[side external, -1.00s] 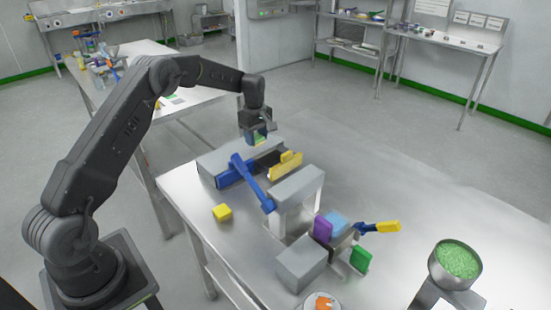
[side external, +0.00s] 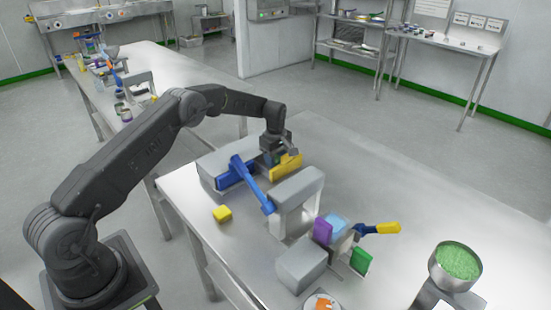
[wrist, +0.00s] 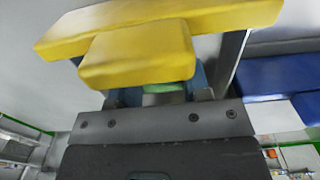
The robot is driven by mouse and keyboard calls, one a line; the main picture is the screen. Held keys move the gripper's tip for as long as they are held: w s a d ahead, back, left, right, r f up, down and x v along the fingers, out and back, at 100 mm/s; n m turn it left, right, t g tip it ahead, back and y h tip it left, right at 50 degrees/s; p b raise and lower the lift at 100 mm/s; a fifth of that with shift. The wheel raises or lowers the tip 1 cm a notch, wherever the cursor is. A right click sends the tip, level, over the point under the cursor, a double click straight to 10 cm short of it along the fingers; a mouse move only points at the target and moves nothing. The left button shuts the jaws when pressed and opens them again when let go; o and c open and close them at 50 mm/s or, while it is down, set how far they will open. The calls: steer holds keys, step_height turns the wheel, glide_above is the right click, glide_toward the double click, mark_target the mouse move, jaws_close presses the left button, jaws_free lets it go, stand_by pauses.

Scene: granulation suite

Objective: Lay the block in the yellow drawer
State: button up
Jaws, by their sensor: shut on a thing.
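The yellow drawer (side external: 287,168) is pulled out from the grey cabinet (side external: 212,166). Its front and thick handle (wrist: 140,56) fill the upper part of the wrist view. My gripper (side external: 272,157) is low at the drawer, just behind its yellow front in the side view. It is shut on the block, of which a green part (wrist: 165,88) shows below the handle in the wrist view. Most of the block is hidden by the handle and my fingers. I cannot tell whether it touches the drawer floor.
A blue drawer front (side external: 232,178) is beside the yellow one, with a long blue bar (side external: 252,186) slanting across.

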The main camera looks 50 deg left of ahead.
steer(key=o, duration=0.4)
steer(key=shift+f, duration=0.15)
steer(key=o, duration=0.5)
